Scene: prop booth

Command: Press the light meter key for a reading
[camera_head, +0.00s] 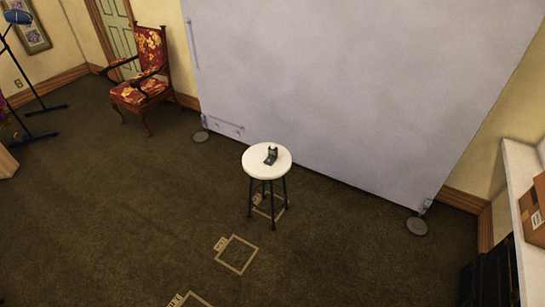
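A small dark device (271,156), which looks like the light meter, sits on the round white top of a stool (254,166). It has a flat base and a raised part, and it is too small in this view to make out its key. The stool stands on thin dark legs in the middle of the room, in front of the grey backdrop. Neither my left gripper nor my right gripper shows in the head view.
A grey backdrop panel (345,85) stands behind the stool on round feet (417,226). A red floral armchair (143,80) is at the back left. A white shelf (520,190) with a cardboard box (535,215) is at right. Carpet (130,220) is open, with taped floor squares (237,254).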

